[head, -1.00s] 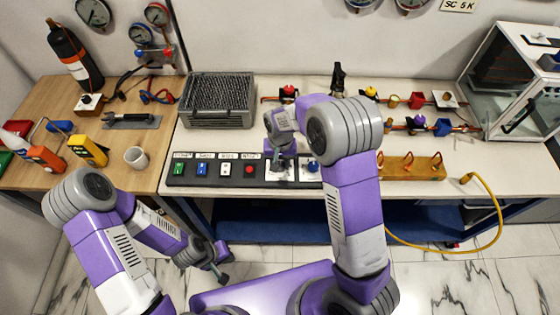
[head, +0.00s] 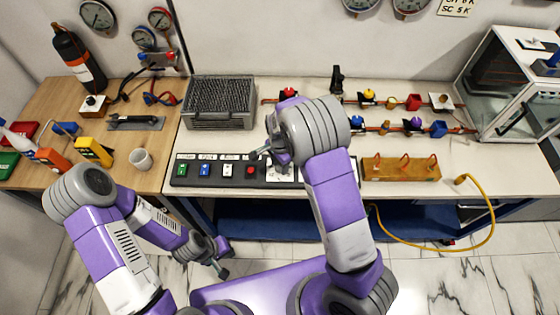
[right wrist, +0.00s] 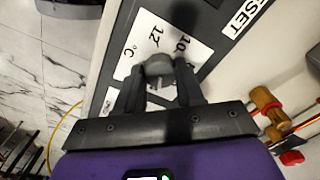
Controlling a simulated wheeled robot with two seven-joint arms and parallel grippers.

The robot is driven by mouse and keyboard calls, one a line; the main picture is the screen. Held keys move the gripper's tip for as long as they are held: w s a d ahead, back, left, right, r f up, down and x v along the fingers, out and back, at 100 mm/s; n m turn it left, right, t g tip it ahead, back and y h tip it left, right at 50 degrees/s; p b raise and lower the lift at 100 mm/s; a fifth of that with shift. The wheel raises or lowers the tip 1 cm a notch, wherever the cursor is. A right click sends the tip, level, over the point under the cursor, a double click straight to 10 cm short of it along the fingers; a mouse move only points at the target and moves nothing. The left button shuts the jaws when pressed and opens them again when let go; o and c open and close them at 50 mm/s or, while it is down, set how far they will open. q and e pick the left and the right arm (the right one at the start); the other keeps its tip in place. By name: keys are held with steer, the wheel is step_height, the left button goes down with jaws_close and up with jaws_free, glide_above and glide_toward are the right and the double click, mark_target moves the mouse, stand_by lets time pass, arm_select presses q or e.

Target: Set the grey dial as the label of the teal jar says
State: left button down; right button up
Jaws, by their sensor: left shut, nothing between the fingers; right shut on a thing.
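The grey dial (right wrist: 159,66) shows in the right wrist view, on a white scale card (right wrist: 178,37) with the figures 10 and 12 and a °C mark. My right gripper (right wrist: 159,80) is shut on the dial, a finger on each side. In the head view my right arm hides the dial, but part of its card (head: 279,174) shows right of the red button. My left gripper (head: 224,259) is shut and empty, low in front of the bench. I cannot make out a teal jar or its label in these views.
The black panel (head: 213,183) carries green, blue, white and red controls left of the dial. A grey mesh-topped box (head: 219,103) stands behind it. A wooden block with hooks (head: 400,168) and a yellow hose (head: 491,213) lie to the right. A white cup (head: 141,159) stands left.

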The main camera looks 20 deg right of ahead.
steer(key=shift+m+p, duration=0.4)
steer(key=shift+m, duration=0.6)
steer(key=o, duration=1)
steer(key=shift+o, duration=0.2)
steer(key=shift+r, duration=0.1)
step_height(320, 180, up, 7)
steer(key=shift+r+p, duration=0.2)
steer(key=shift+p, duration=0.35)
